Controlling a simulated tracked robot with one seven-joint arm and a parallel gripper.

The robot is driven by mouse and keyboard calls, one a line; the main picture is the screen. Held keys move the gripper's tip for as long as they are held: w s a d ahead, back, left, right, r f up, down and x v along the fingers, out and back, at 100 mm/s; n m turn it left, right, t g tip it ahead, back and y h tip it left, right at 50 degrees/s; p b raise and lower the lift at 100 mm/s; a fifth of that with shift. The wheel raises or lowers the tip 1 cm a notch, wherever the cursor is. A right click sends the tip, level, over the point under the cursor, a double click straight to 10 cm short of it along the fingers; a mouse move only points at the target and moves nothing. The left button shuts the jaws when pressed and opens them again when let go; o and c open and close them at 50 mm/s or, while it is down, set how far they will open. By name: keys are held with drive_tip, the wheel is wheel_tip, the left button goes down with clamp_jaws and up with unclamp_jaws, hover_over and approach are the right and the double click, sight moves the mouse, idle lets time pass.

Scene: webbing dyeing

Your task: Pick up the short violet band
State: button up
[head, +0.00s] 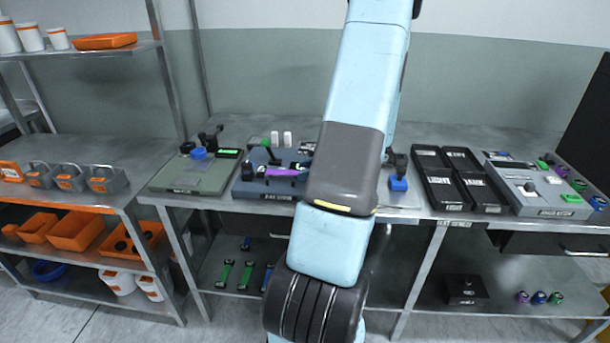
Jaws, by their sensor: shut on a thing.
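A short violet strip (286,172), which looks like the band, lies level at the blue-grey board (246,187) on the middle table. Its right end runs close to my arm, and small dark parts stand around it. I cannot tell whether it touches the board.
A green-grey board (190,182) stands at left, black boxes (452,178) and a grey tray (540,200) at right. Green and blue bands (226,272) lie on the lower shelf. A rack with orange bins (78,233) stands at far left.

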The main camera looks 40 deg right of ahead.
drive_tip(key=s+a+r, duration=0.2)
drive_tip(key=s+r, duration=0.3)
drive_tip(key=s, duration=0.1)
drive_tip(key=s+a+r, duration=0.2)
drive_tip(key=s+r, duration=0.4)
drive_tip(key=s, duration=0.1)
drive_tip(key=shift+a, duration=0.3)
drive_tip(key=shift+s, duration=0.1)
